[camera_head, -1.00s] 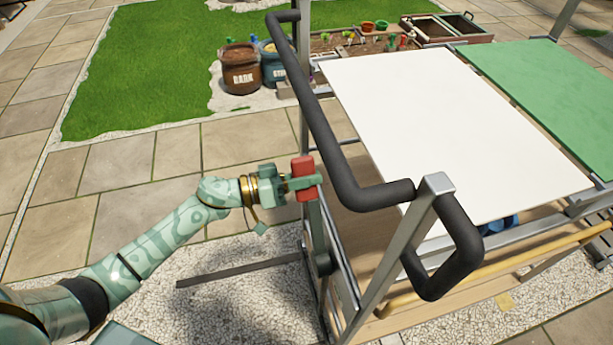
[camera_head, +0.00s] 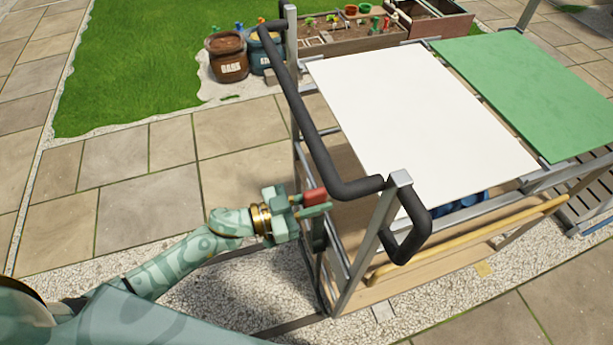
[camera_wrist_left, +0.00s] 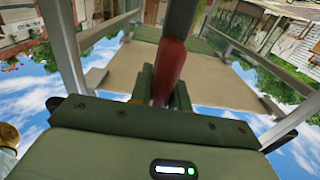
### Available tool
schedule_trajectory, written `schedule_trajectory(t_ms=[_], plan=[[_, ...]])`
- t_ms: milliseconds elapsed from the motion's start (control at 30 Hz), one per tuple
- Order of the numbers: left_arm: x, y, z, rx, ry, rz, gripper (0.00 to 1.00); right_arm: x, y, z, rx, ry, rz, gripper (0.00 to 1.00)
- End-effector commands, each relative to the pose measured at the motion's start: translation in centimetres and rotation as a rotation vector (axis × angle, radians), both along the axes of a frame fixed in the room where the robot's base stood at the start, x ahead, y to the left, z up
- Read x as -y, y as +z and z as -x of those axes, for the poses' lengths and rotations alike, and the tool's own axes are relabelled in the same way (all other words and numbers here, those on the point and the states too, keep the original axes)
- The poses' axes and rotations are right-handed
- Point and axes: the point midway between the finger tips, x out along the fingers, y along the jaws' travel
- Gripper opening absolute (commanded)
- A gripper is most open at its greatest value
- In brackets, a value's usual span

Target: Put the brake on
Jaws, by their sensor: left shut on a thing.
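The cart (camera_head: 351,190) stands right of my left arm, with a black push handle (camera_head: 318,150) along its near end. A brake lever with a red grip (camera_head: 315,196) is at the cart's near left side, below the handle. My left gripper (camera_head: 318,206) is shut on the red grip, with fingers on either side of it. In the left wrist view the red grip (camera_wrist_left: 169,72) sits between my fingers, and a dark bar runs up from it. The lever's lower end is partly hidden. My right gripper is not in view.
The cart has a white top (camera_head: 410,105) and a green top (camera_head: 530,90). A brown sack (camera_head: 226,57) and a blue sack (camera_head: 262,52) stand at the back beside a planter box (camera_head: 340,38). Paving left of the cart is clear.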

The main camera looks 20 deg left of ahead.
Motion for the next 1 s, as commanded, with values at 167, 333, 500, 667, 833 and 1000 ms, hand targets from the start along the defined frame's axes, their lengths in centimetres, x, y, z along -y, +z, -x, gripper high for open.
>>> schedule_trajectory(t_ms=[167,333,500,667,833,1000], plan=[[2.1,-0.2,3.1,0.128,-0.002,-0.083,0.00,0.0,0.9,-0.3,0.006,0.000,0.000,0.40],[3.7,-1.3,5.5,0.240,-0.002,-0.160,0.00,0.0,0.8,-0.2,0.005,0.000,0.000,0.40],[4.9,-2.1,7.2,0.327,-0.003,-0.218,0.00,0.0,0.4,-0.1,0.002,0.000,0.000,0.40],[5.6,-2.8,8.3,0.382,-0.002,-0.256,0.00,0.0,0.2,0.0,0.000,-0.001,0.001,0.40],[6.0,-3.1,8.8,0.414,-0.002,-0.278,0.00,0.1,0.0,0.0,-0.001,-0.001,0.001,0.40],[6.1,-3.3,9.1,0.426,-0.003,-0.288,0.00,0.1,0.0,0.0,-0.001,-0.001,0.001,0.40]])
